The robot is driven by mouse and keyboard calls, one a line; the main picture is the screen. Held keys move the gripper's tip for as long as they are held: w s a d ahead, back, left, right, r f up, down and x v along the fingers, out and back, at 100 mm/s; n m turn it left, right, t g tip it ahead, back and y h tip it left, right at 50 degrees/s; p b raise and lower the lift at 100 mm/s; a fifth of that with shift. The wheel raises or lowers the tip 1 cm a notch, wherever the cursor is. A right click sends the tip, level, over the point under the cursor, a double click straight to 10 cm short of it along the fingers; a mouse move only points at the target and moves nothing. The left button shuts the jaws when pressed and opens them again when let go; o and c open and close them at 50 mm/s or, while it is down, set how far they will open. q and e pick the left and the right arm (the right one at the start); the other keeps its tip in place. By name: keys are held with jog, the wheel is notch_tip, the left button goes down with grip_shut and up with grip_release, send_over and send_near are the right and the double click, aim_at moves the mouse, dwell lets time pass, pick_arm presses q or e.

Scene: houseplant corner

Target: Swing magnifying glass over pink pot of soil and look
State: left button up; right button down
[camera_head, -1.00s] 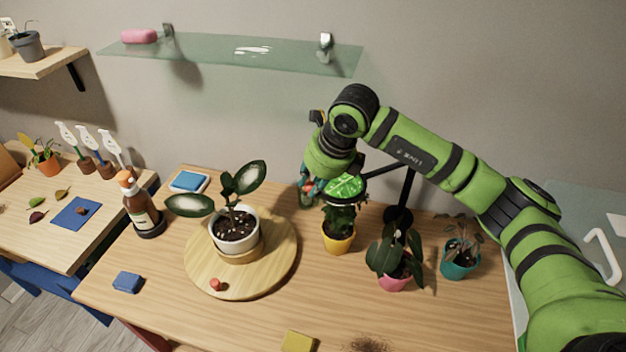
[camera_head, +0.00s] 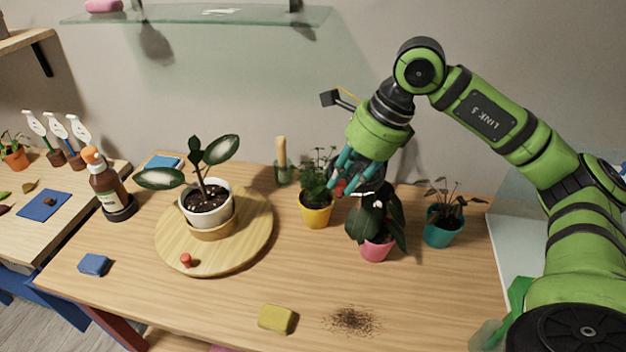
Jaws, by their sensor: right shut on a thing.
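The pink pot (camera_head: 376,249) stands on the wooden table with a dark-leaved plant in it. My right gripper (camera_head: 352,181), with teal fingers, is just above and left of this plant, shut on the magnifying glass. The magnifying glass (camera_head: 372,182) is mostly hidden by the gripper and arm; part of its round lens shows above the pink pot's plant. Whether the lens covers the pot's soil cannot be told. My left gripper is not in view.
A yellow pot (camera_head: 316,214) stands close left of the pink pot, a teal pot (camera_head: 440,230) close right. A white pot (camera_head: 207,217) sits on a round wooden board (camera_head: 262,240). A yellow sponge (camera_head: 277,319) and spilled soil (camera_head: 353,321) lie in front. The front middle is otherwise mostly free.

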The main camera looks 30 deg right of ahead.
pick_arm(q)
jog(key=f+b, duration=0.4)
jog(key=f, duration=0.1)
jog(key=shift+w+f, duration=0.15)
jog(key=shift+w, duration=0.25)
pick_arm(e)
jog(key=s+d+n+g, duration=0.1)
jog(key=s+d+n, duration=0.2)
jog(key=s+d, duration=0.2)
jog(key=shift+s+d+n+y, duration=0.3)
jog(key=shift+s+d, duration=0.1)
jog(key=shift+s, duration=0.4)
jog(key=c, duration=1.1)
grip_release()
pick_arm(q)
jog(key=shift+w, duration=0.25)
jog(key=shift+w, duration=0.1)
pick_arm(e)
jog(key=shift+r, duration=0.1)
jog(key=w+v, duration=0.1)
jog(key=v, duration=0.6)
jog(key=shift+s+r, duration=0.2)
jog(key=shift+s, duration=0.2)
